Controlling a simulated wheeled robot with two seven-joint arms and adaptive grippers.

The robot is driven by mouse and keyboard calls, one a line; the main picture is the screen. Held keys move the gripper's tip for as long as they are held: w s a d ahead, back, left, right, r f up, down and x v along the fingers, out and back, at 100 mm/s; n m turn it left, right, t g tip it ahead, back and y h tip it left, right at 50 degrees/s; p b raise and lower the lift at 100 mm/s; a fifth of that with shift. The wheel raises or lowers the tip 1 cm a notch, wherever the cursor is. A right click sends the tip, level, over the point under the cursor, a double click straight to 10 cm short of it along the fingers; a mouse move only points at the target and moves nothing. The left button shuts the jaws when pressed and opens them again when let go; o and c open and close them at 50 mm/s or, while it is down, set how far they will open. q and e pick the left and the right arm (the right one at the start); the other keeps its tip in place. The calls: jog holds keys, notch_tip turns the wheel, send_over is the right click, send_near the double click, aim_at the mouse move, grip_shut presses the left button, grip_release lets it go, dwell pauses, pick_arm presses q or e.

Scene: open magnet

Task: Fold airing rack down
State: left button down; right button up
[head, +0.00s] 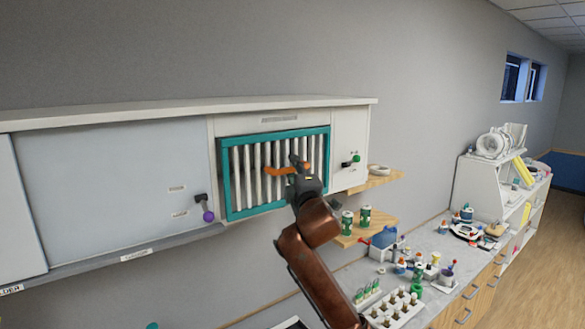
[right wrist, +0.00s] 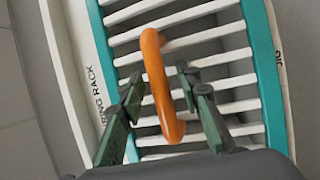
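The airing rack (head: 224,180) is a teal frame with white slats, folded up flat against the front of the white wall cabinet. An orange bar handle (head: 275,171) is fixed on its front. My right gripper (head: 299,164) is at the rack, at the right end of the handle as the head view shows it. In the right wrist view, the handle (right wrist: 151,48) passes between the two fingers of the open gripper (right wrist: 159,76), with a gap visible on each side. My left gripper is out of view.
A purple-knobbed lever (head: 207,214) is left of the rack, and a green-knobbed one (head: 351,162) is right. Wooden shelves (head: 349,241) with green cans (head: 365,214) sit below right. A cluttered counter (head: 432,240) runs along the wall.

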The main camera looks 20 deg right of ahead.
jog(key=shift+c, duration=0.4)
grip_shut()
jog(key=shift+a, duration=0.1)
